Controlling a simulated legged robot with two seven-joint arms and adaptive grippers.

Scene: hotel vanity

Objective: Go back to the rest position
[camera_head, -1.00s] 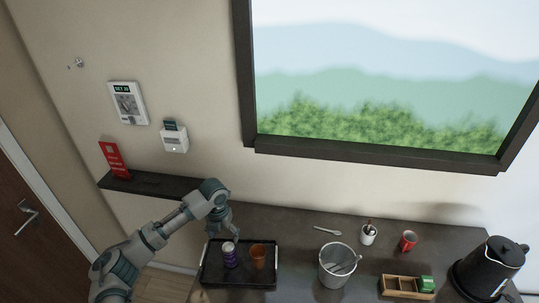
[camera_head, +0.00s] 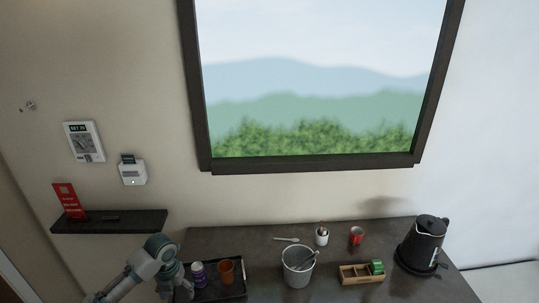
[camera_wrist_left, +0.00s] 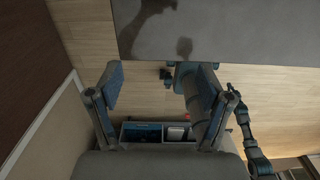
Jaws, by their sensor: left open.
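My left gripper (camera_head: 180,291) is at the bottom of the head view, beside the left end of the black tray (camera_head: 222,294); its fingers are partly hidden there. In the left wrist view the left gripper (camera_wrist_left: 160,80) is open, with nothing between its two fingers. It is over the floor, near the edge of the dark counter (camera_wrist_left: 210,30).
The tray carries a purple-and-white can (camera_head: 199,275) and an orange cup (camera_head: 226,272). To the right stand a metal bucket (camera_head: 297,268), a wooden box (camera_head: 356,275), a red mug (camera_head: 356,235) and a black kettle (camera_head: 424,243). A dark shelf (camera_head: 130,222) is on the wall.

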